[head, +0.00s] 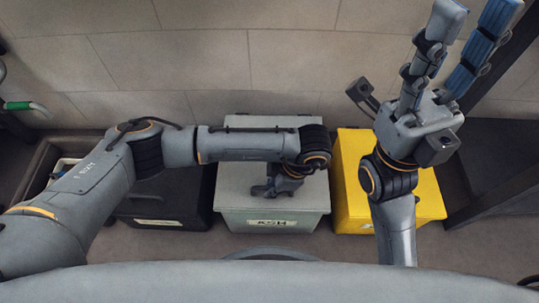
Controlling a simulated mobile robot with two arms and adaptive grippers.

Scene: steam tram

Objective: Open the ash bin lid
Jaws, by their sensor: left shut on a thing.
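The ash bin (240,222) is a grey-green box with a pale label on its front, standing against the wall in the middle of the head view. Its lid (240,190) looks flat and closed. My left gripper (272,191) points down onto the lid near its front middle and is shut on part of it. The gripped part is hidden under the fingers and wrist. My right gripper (478,12) is raised at the upper right, its blue-padded fingers spread apart and empty.
A yellow box (345,185) stands close to the right of the ash bin. A black box (165,215) stands to its left, partly under my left arm. An open tray (45,160) with items is farther left. A dark post and a tiled wall bound the right and back.

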